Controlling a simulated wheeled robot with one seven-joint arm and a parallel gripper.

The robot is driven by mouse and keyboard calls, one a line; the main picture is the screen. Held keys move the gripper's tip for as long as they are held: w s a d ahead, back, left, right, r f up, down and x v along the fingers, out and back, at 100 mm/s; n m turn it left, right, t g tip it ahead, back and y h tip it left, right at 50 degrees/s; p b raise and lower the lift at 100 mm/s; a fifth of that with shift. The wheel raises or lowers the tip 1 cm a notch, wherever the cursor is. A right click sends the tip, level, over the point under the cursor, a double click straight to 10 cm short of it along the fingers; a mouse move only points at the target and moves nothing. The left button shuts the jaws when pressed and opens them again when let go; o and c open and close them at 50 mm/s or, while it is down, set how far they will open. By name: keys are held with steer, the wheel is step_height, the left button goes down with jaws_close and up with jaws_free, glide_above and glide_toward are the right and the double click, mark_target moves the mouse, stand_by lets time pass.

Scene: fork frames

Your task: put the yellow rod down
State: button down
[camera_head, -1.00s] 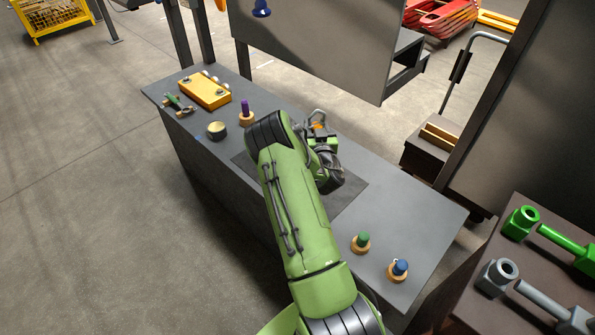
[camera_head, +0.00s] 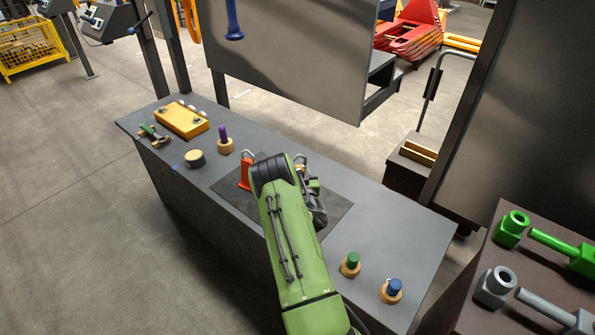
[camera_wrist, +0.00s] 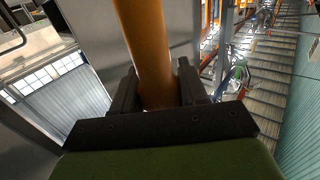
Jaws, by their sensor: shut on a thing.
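The yellow rod (camera_wrist: 148,45) is orange-yellow and stands upright between the two dark fingers of my gripper (camera_wrist: 157,82) in the wrist view. My gripper is shut on it. The rod's far end runs out of the top of that view. In the head view my green arm covers most of the hand; only part of my wrist shows over the dark mat (camera_head: 335,209) on the grey bench (camera_head: 378,222). I cannot make out the rod there, nor whether it touches anything.
A red padlock-like piece (camera_head: 245,174) stands just left of my arm. A purple peg (camera_head: 223,133), a round tin (camera_head: 195,159) and a yellow block (camera_head: 182,121) are farther left. Green (camera_head: 353,260) and blue (camera_head: 395,286) pegs stand at the right. Bare bench lies beyond the mat.

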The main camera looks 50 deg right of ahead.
steer(key=c, duration=0.6)
jaws_free()
steer(key=shift+f, duration=0.1)
